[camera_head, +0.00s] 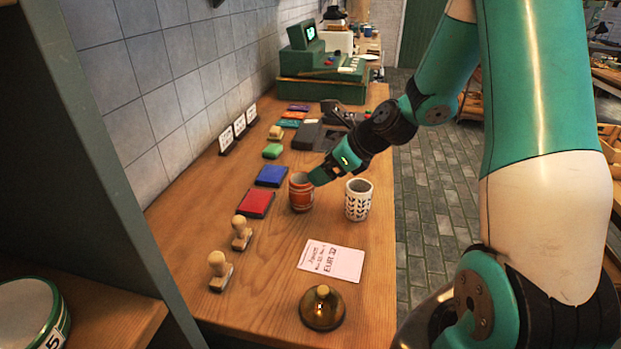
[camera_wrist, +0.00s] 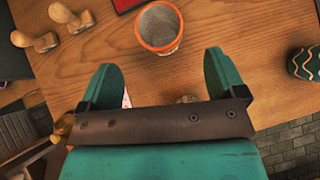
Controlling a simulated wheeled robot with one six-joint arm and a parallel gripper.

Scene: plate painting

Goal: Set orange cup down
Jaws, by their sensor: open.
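The orange cup (camera_head: 300,193) stands upright on the wooden counter, left of a white cup with a dark leaf pattern (camera_head: 358,200).
Red (camera_head: 255,203) and blue (camera_head: 271,176) pads lie left of the cup. Two wooden stamps (camera_head: 241,233) stand nearer, with a written card (camera_head: 331,261) and a brass bell (camera_head: 322,308) in front. A dark green patterned object (camera_wrist: 305,63) is at the wrist view's right edge.

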